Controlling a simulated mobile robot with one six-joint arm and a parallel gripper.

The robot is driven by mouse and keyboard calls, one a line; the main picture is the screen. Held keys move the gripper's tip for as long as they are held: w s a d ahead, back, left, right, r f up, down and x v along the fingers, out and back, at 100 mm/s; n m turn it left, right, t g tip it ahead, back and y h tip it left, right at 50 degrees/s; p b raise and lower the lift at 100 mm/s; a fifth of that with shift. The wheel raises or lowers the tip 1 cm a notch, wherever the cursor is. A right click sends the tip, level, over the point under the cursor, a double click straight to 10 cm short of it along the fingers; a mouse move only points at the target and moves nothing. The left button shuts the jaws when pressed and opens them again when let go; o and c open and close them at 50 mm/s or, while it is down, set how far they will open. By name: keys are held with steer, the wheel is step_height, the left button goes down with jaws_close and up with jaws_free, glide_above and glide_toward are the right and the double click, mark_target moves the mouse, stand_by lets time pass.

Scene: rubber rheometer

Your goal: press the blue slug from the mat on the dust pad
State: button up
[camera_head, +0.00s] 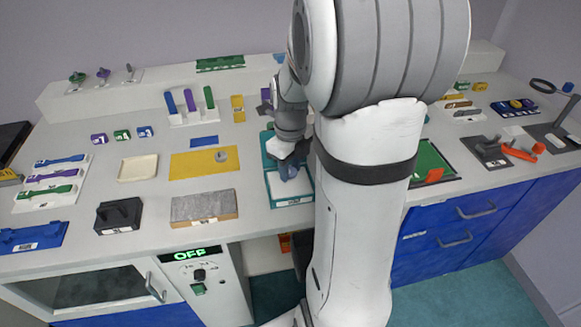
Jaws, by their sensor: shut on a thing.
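I cannot tell whether the slug touches the white surface. The yellow mat (190,165) lies left of the pad, with a small grey round piece (221,155) near its right end.
A grey block (204,206) sits in front of the mat, and a cream tray (138,168) lies to its left. A rack of coloured upright bars (190,110) stands behind. A green tray (430,162) is right of my arm. Bare bench shows left of the pad.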

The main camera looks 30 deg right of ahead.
steer(key=shift+r+p, duration=1.55)
steer(key=shift+r, duration=0.8)
steer(key=shift+f, duration=0.1)
